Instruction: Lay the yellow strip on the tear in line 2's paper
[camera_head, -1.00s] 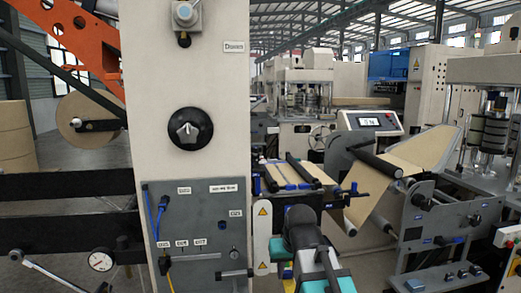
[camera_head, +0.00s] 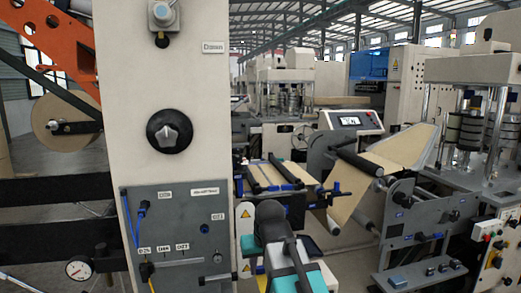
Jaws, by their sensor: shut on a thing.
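My arm (camera_head: 283,262), with teal, black and white parts, reaches in from the bottom centre. Its fingertips do not show, so my gripper and anything in it are hidden. Brown kraft paper (camera_head: 402,148) runs over dark rollers on the machine at the right and slopes down to the left. More brown paper (camera_head: 275,175) lies flat on a small table with blue-ended bars, just beyond my arm. I see no yellow strip and can make out no tear. No line number is readable on the paper machines.
A tall cream column (camera_head: 165,90) with a grey control panel (camera_head: 180,215) stands close at the left. A screen console (camera_head: 350,121) stands behind the paper. A switch box (camera_head: 415,278) is at the lower right. A narrow floor gap (camera_head: 345,268) lies right of my arm.

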